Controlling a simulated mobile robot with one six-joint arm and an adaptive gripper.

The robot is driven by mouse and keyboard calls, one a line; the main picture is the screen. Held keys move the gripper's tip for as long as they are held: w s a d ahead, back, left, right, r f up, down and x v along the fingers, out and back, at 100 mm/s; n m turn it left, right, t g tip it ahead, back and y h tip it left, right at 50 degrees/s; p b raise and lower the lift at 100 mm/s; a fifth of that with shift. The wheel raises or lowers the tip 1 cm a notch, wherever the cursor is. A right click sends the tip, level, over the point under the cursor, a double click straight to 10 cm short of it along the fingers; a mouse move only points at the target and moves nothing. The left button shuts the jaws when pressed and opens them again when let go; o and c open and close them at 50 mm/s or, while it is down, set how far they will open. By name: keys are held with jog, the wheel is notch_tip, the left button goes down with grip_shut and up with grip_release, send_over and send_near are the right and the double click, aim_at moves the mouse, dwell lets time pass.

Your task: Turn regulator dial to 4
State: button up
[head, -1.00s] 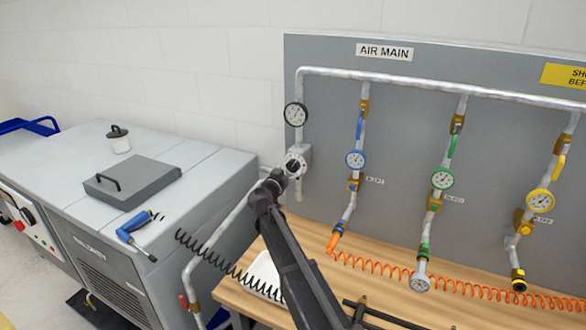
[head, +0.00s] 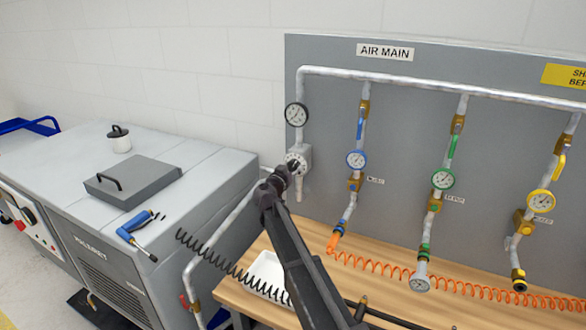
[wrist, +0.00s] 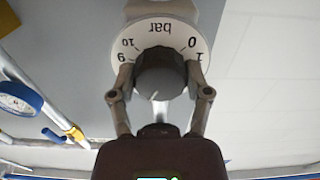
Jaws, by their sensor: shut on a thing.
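The regulator dial (head: 298,158) sits on the grey panel at the left end of the air main pipe. In the wrist view its dark round knob (wrist: 160,72) stands in front of a white scale ring (wrist: 124,40) marked "bar", shown upside down. A pale mark on the knob points toward the bottom of the picture, slightly left. The ring's lower part is hidden, so I cannot read the setting. My gripper (wrist: 160,80) is shut on the knob, one finger on each side. In the head view my gripper (head: 287,172) partly covers the dial.
A black-rimmed gauge (head: 296,115) is just above the dial. Blue (head: 357,159), green (head: 443,179) and yellow (head: 541,201) gauges hang on drop pipes to the right. Below are a wooden bench (head: 232,292), a white tray (head: 268,268) and a black coiled hose (head: 215,258).

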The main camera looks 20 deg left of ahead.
jog(key=shift+n, duration=0.3)
jog(key=n, duration=1)
dwell(0.4)
dwell(0.4)
jog(key=o, duration=1.2)
jog(key=shift+w, duration=0.1)
jog(key=shift+c, duration=0.2)
jog(key=s, duration=1.2)
jog(key=shift+a, duration=0.4)
